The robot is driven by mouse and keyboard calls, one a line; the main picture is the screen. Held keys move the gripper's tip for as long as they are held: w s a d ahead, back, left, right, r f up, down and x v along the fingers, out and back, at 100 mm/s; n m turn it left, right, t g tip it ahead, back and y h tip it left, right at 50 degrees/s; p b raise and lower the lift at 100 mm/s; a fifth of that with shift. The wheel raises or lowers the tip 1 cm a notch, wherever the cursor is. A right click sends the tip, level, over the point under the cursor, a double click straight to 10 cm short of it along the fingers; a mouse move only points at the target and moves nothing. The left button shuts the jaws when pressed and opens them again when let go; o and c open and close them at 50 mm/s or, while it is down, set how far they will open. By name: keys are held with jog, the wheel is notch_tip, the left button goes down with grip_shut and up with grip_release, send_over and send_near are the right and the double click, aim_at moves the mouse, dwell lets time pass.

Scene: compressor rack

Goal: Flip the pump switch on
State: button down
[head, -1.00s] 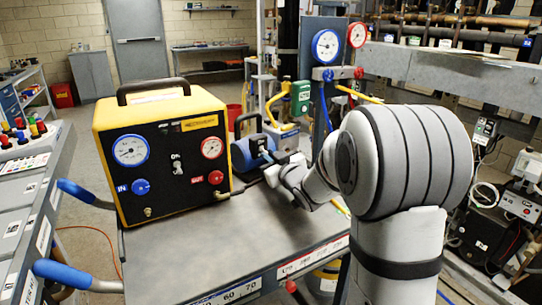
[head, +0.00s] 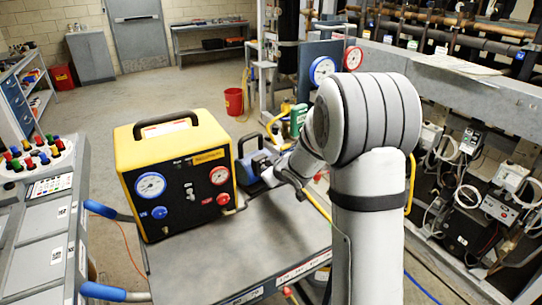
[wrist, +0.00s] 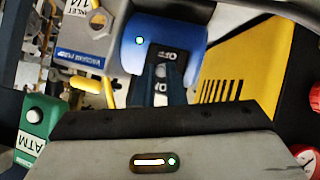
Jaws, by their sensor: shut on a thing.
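The blue vacuum pump (head: 257,163) stands on the cart behind and right of the yellow machine. In the wrist view its blue body (wrist: 195,45) fills the upper middle, with a small green light (wrist: 139,40) on it. My gripper (head: 276,172) is at the pump's near right side. In the wrist view my gripper's narrow dark fingers (wrist: 161,75) reach up to the pump's dark switch area. They are shut on the pump switch, which they mostly hide. The switch's position cannot be read.
The yellow machine (head: 172,150) with gauges and its own switch stands close left of the pump. A green ATM box (wrist: 38,120) is at left in the wrist view. Blue and red gauges (head: 322,70) stand behind. The cart top (head: 220,250) is clear in front.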

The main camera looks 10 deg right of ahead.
jog(key=shift+w+a+r+g+h+p, duration=0.15)
jog(key=shift+r+g+p, duration=0.3)
jog(key=shift+p, duration=1.25)
jog(key=shift+w+r+g+h+p, duration=0.1)
jog(key=shift+r+g+h+p, duration=0.3)
jog(key=shift+p, duration=1.3)
jog(key=shift+f+g+p, duration=0.3)
jog(key=shift+g+p, duration=0.25)
jog(key=shift+p, duration=0.65)
jog(key=c, duration=1.5)
grip_release()
jog(key=a+p+v, duration=0.1)
jog(key=p+v, duration=0.1)
jog(key=v, duration=0.5)
jog(key=shift+s+d+r, duration=0.2)
jog(key=shift+d+r, duration=0.1)
jog(key=shift+d, duration=0.25)
